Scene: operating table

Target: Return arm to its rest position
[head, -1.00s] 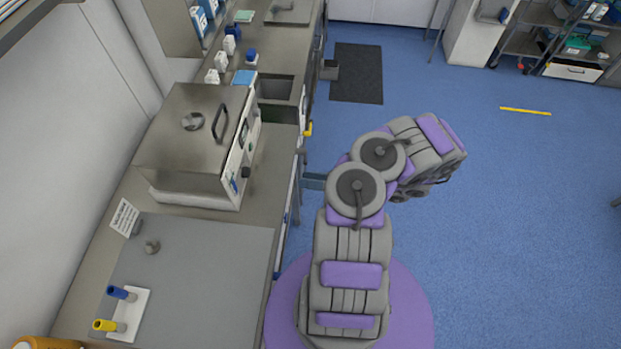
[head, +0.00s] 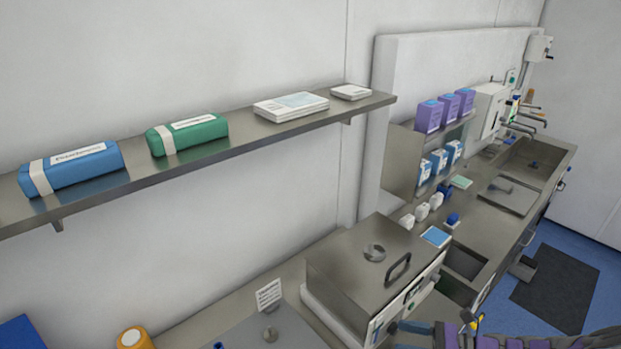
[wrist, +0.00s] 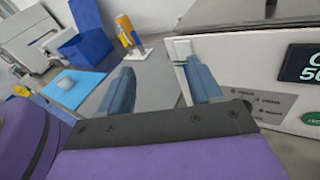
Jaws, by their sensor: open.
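My gripper (wrist: 162,82) shows in the wrist view as two blue fingers spread apart with nothing between them. It is beside the front panel of a steel lidded machine (wrist: 235,55), whose display and labels are at the right. Whether a finger touches the panel I cannot tell. In the head view, the machine (head: 345,262) stands on the counter, its lid closed. Part of my gripper (head: 398,337) shows at the bottom edge by its front, with my purple and grey arm running right. The rest of the arm is out of frame.
A steel wall shelf (head: 140,178) holds a blue pack (head: 70,169), a green pack (head: 188,134) and white boxes. In the wrist view, a blue bin (wrist: 88,47) and a stand with yellow and blue handles (wrist: 125,65) are on the left.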

